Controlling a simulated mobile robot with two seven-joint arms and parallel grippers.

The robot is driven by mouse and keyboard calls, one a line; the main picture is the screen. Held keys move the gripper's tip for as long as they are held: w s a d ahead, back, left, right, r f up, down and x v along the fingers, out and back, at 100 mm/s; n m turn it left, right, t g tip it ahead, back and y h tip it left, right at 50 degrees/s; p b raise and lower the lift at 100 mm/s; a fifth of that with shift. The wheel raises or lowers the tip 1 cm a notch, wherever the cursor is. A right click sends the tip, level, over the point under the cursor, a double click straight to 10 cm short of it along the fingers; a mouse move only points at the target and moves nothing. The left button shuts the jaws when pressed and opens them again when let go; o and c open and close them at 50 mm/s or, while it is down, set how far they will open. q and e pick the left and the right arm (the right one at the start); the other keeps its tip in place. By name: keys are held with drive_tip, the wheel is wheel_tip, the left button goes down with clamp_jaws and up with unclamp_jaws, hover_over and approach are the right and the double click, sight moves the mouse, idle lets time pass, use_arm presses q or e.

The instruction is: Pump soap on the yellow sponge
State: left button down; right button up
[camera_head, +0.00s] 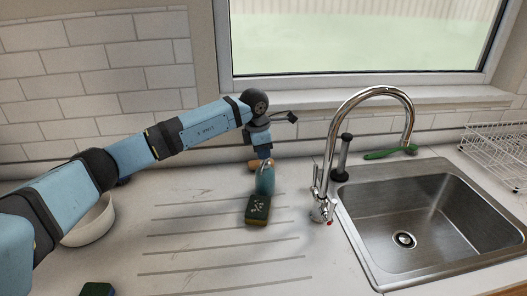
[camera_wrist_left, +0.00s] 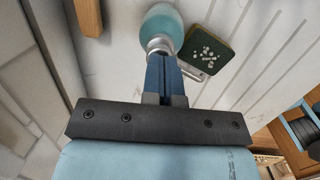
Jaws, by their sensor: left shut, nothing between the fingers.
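A teal soap bottle (camera_head: 265,181) stands upright on the white counter. My left gripper (camera_head: 264,153) is shut and empty, pointing down right at the bottle's top. In the left wrist view, the shut fingers (camera_wrist_left: 165,72) overlap the silver pump head (camera_wrist_left: 161,44) above the teal bottle body (camera_wrist_left: 163,21); whether they touch it I cannot tell. The sponge (camera_head: 257,209) lies in front of the bottle, dark green on top with a yellow side. White blobs show on its top, also in the left wrist view (camera_wrist_left: 207,51). My right gripper is not in view.
A steel sink (camera_head: 430,215) with a chrome tap (camera_head: 320,190) is at the right. A green brush (camera_head: 390,153) lies behind it, and a wire rack (camera_head: 495,150) beyond. A white bowl (camera_head: 92,224) is at the left, partly behind my arm. The ribbed counter is mostly clear.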

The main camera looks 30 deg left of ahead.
use_arm(q)
drive_tip(key=shift+s+r, duration=0.1)
drive_tip(key=shift+r, duration=0.2)
drive_tip(key=r, duration=0.1)
drive_tip(key=r+p, duration=0.2)
drive_tip(key=shift+s+a+r, duration=0.1)
drive_tip(key=shift+a+r, duration=0.1)
drive_tip(key=shift+a, duration=0.1)
wheel_tip(320, 180, up, 10)
drive_tip(key=s+b, duration=0.1)
drive_tip(key=shift+s+a+f, duration=0.15)
drive_tip(key=shift+s+a, duration=0.15)
drive_tip(key=shift+s, duration=0.1)
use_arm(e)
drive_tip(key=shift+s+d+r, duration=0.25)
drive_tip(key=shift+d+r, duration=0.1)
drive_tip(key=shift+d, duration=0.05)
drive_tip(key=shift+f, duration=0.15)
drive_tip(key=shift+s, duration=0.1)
